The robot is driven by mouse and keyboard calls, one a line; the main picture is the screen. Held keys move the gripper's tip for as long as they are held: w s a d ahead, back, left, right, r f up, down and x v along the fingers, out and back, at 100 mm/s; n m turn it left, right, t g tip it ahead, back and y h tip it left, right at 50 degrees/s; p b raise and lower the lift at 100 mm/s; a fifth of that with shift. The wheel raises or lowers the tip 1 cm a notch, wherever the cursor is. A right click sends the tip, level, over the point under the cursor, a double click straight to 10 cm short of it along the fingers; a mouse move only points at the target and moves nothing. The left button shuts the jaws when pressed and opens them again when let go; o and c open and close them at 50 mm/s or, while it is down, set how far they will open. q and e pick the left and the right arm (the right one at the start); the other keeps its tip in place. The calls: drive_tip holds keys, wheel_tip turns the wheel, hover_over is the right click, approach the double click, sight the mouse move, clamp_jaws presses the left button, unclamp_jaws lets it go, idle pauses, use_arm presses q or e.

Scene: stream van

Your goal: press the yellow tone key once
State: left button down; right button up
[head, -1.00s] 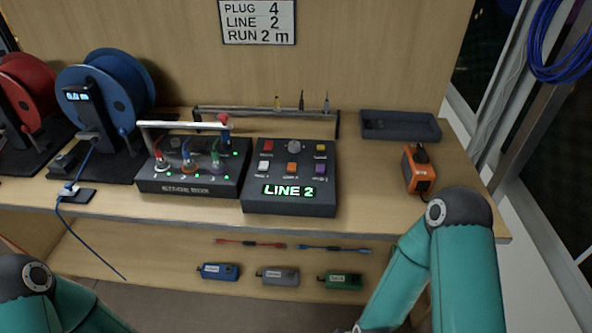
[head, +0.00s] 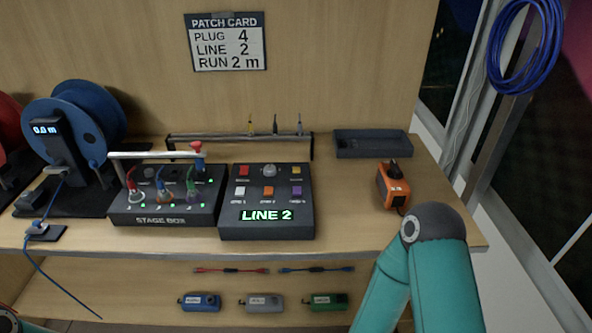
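The dark key panel (head: 266,224) stands on the bench with its lit display reading LINE 2. The yellow key (head: 296,170) is at its top right corner, with a purple key (head: 297,191) below it. A red key, a grey knob, a white key and an orange key share the panel. Nothing touches the panel.
The stage box (head: 166,203) with coloured plugs stands left of the panel. An orange device (head: 393,186) and an empty dark tray (head: 372,144) are to the right. A tool rack (head: 240,139) stands behind. A blue reel (head: 75,117) is at left. Small boxes lie on the lower shelf.

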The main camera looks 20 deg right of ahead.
clamp_jaws()
idle(1.2)
